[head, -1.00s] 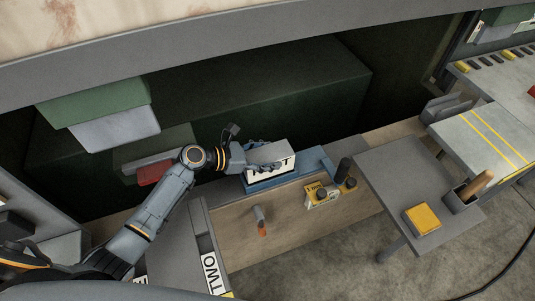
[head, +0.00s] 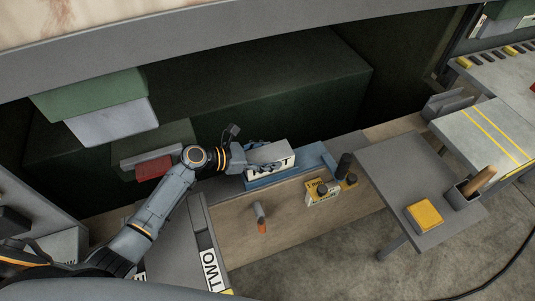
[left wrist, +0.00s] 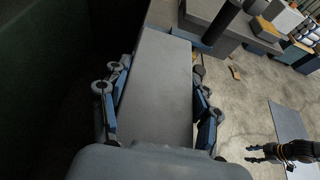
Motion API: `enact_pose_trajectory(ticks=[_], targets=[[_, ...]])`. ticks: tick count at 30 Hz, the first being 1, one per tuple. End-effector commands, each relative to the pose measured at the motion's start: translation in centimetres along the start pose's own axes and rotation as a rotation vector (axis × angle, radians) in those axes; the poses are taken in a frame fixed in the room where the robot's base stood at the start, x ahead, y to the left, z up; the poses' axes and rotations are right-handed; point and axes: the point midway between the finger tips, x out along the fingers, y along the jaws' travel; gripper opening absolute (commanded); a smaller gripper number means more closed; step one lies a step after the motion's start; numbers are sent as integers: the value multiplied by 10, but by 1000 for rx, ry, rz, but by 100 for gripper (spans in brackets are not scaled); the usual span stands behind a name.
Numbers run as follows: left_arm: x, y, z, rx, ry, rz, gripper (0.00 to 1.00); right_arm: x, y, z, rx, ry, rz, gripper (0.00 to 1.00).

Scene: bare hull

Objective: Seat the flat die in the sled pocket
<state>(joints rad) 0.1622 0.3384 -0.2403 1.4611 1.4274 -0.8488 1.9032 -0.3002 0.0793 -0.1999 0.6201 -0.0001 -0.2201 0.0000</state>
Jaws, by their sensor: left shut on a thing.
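The flat die, a grey block with a white front label (head: 271,154), is in my left gripper (head: 262,147). The blue sled (head: 313,160) lies on the bench under and around it. The lower part of the die's label is hidden behind the sled's front wall, so the die sits partly down in the pocket; I cannot tell if it touches the floor. In the left wrist view, the die's plain grey top (left wrist: 160,85) fills the space between the two fingers, which close on its sides. My right gripper (left wrist: 256,153) shows small there, its fingers apart and empty.
Right of the sled stand a dark cylinder (head: 344,166) and a yellow-and-white block with dark knobs (head: 322,192). An orange-tipped tool (head: 260,217) lies on the bench front. A grey side table holds a yellow block (head: 425,217). A dark wall rises behind the sled.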

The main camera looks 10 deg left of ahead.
Motion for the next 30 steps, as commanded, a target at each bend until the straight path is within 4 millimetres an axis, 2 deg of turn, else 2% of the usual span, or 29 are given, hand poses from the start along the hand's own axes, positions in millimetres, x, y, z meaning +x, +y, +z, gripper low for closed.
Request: enact_pose_trajectory(ticks=[10, 11, 14, 25, 30], targets=[[3, 1, -4, 1, -6, 2, 0, 5, 0, 0, 0, 0, 0, 40], [2, 1, -3, 1, -7, 2, 68, 4, 0, 0, 0, 0, 0, 40], [2, 1, -4, 1, -5, 2, 88, 4, 0, 0, 0, 0, 0, 40], [1, -1, -9, -1, 5, -1, 88, 4, 2, 1, -1, 0, 3, 40], [-17, 0, -9, 1, 4, 2, 88, 4, 2, 0, -1, 0, 2, 40]])
